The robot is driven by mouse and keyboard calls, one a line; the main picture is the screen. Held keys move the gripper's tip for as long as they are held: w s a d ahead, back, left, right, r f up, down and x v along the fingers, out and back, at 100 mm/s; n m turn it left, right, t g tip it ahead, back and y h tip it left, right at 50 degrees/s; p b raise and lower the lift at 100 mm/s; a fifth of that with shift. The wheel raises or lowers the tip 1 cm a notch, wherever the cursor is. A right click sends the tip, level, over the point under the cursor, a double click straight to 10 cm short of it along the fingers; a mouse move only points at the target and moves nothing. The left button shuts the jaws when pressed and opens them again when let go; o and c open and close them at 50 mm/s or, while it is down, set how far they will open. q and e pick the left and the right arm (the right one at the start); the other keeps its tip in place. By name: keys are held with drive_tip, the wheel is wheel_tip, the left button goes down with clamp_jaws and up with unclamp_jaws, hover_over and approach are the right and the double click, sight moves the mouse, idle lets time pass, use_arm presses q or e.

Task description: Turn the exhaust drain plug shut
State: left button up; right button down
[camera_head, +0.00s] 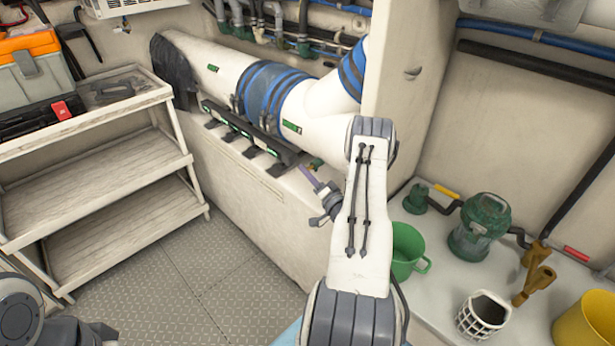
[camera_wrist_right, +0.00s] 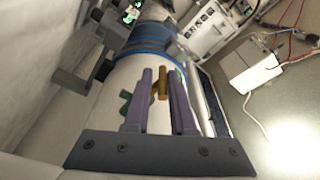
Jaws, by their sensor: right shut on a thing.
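The white exhaust pipe (camera_head: 312,120) with blue bands runs along the wall shelf in the head view. The drain plug is a small brass and green fitting (camera_head: 316,163) at its lower right end. In the right wrist view, the brass part (camera_wrist_right: 163,84) sits between the two purple fingers and a green part (camera_wrist_right: 128,106) shows left of them. My right gripper (camera_head: 309,174) reaches up to the fitting, shut on it; its fingers also show in the right wrist view (camera_wrist_right: 161,75). They partly hide the plug. My left gripper is out of view; part of that arm shows at the lower left.
A black rail (camera_head: 245,128) lies along the pipe's front. A grey shelf unit (camera_head: 110,160) with toolboxes stands at left. A green bucket (camera_head: 407,245), green pump (camera_head: 480,225), white basket (camera_head: 484,312) and yellow bucket (camera_head: 588,325) stand at right. The middle floor is clear.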

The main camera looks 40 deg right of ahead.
drive_tip(key=shift+r, duration=0.35)
drive_tip(key=c, duration=0.9)
unclamp_jaws()
drive_tip(key=shift+f, duration=0.1)
